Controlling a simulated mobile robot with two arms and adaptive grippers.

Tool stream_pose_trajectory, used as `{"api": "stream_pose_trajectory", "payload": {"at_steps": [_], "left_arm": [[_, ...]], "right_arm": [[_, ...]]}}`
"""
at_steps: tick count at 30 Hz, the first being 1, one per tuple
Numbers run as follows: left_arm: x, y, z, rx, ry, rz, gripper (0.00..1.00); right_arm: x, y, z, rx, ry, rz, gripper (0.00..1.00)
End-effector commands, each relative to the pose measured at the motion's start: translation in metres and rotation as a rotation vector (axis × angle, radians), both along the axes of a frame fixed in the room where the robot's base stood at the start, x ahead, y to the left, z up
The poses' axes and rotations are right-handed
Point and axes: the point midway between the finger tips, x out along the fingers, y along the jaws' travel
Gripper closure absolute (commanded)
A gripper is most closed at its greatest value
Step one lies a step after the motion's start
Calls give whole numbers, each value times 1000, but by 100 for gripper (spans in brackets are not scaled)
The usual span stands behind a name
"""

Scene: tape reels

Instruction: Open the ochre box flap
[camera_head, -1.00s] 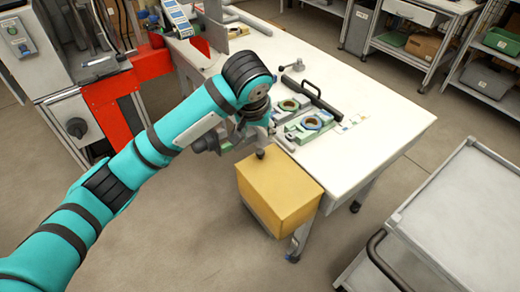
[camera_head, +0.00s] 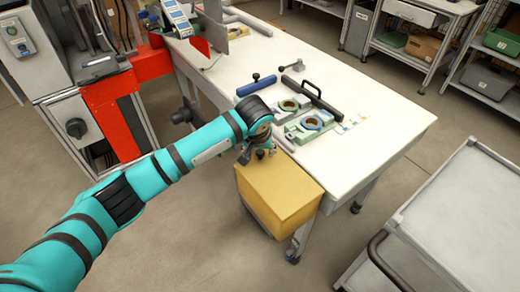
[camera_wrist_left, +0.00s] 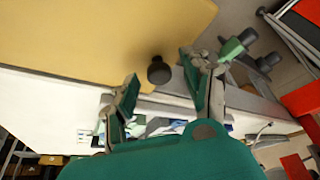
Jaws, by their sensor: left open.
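The ochre box (camera_head: 285,192) hangs at the near end of the white table, its flat top flap closed. The flap's dark round knob (camera_wrist_left: 158,71) shows in the left wrist view, near the flap's edge. My left gripper (camera_head: 256,155) is over the table-side edge of the flap, pointing down. In the left wrist view its two fingers (camera_wrist_left: 159,76) are apart, and the knob appears between their tips. I cannot tell whether the fingers are level with the knob or still above it. My right gripper is out of view.
On the table (camera_head: 375,145) lie a blue bar (camera_head: 256,84), a black handle (camera_head: 301,91) and green fixtures with rings (camera_head: 310,123). A grey cart (camera_head: 455,220) stands at right, a red-framed machine (camera_head: 115,105) at left. Floor before the box is clear.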

Motion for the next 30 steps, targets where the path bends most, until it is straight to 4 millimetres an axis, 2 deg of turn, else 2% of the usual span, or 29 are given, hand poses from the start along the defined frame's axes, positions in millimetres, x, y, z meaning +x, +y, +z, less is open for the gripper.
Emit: {"api": "stream_pose_trajectory", "payload": {"at_steps": [2,13,24,30], "left_arm": [[0,0,0,0,0,0,51],[0,0,1,0,0,0,99],[1,0,2,2,-2,0,100],[9,-1,12,28,-40,0,100]], "right_arm": [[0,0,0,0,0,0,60],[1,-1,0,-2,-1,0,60],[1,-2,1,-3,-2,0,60],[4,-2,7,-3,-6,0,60]]}}
